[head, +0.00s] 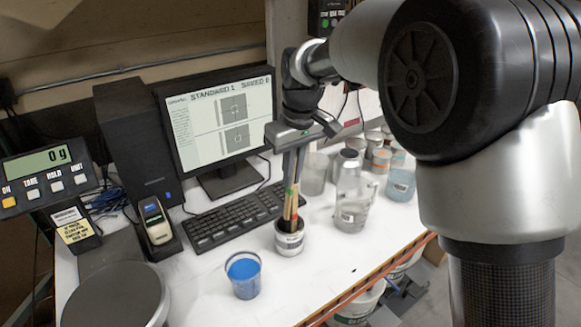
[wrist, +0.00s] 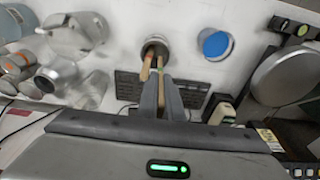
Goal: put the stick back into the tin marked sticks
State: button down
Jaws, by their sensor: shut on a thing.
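The white tin (head: 289,241) stands upright on the table; its label is too small to read. It also shows in the wrist view (wrist: 155,43), seen from above. My gripper (head: 294,180) is above the tin, pointing down, shut on a wooden stick (wrist: 160,64). The stick's lower end reaches the tin's mouth and appears inside it; how deep is hidden. Another stick with an orange end (wrist: 146,66) stands in the tin beside the held one. Green shows on a stick near my fingertips.
A cup of blue paint (head: 243,276) stands left of the tin, and a clear jug (head: 354,200) right of it. A keyboard (head: 235,217) lies behind. A round scale plate (head: 116,294) is at front left. Cans and a blue-filled beaker (head: 401,184) stand back right.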

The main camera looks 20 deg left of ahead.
aim_at(290, 208)
notch_tip(290, 208, down, 2)
jog(key=shift+s+d+f+b, duration=0.15)
jog(key=shift+f+b, duration=0.1)
jog(key=shift+b, duration=0.5)
jog(key=shift+w+a+f+b, duration=0.15)
jog(key=shift+f+b, duration=0.55)
jog(key=shift+f, duration=0.6)
jog(key=shift+w+a+f+b, duration=0.2)
jog(key=shift+f+b, duration=0.55)
jog(key=shift+f, duration=0.6)
jog(key=shift+w+a+f+b, duration=0.15)
jog(key=shift+f+b, duration=0.55)
jog(key=shift+f, duration=0.6)
jog(key=c, duration=1.8)
grip_release()
jog(key=shift+c, duration=0.2)
notch_tip(290, 208, up, 17)
jog(key=s+d, duration=0.2)
jog(key=shift+r+p, duration=0.15)
jog(key=shift+p, duration=0.3)
jog(key=shift+d, duration=0.1)
